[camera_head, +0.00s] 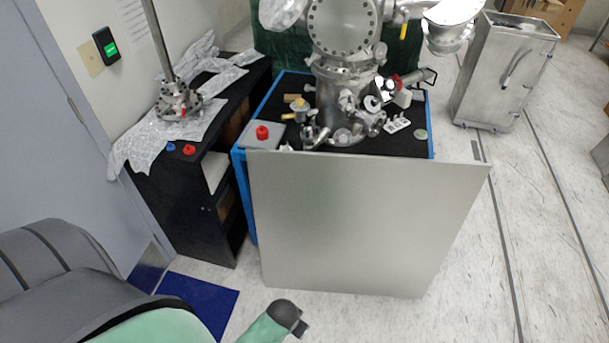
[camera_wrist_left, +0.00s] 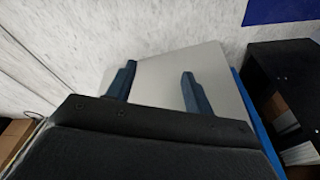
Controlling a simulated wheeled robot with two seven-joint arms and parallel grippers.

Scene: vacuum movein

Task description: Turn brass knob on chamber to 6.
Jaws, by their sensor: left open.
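The metal vacuum chamber (camera_head: 343,95) stands upright on the black top of a blue-framed cart. A small brass-yellow knob (camera_head: 299,104) is on a fitting at the chamber's lower left; its markings are too small to read. My left gripper (camera_wrist_left: 156,86) is open and empty in the left wrist view, with its two blue fingers apart in front of the cart's silver panel. In the head view, part of a green arm with a dark end shows at the bottom, well below the chamber. The left fingers cannot be made out there. My right gripper is not in view.
The cart's silver front panel (camera_head: 365,220) faces me. A grey box with a red button (camera_head: 262,133) sits on the cart's near left corner. A black shelf (camera_head: 190,200) stands left of the cart. A metal cabinet (camera_head: 503,75) stands right, with open floor between.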

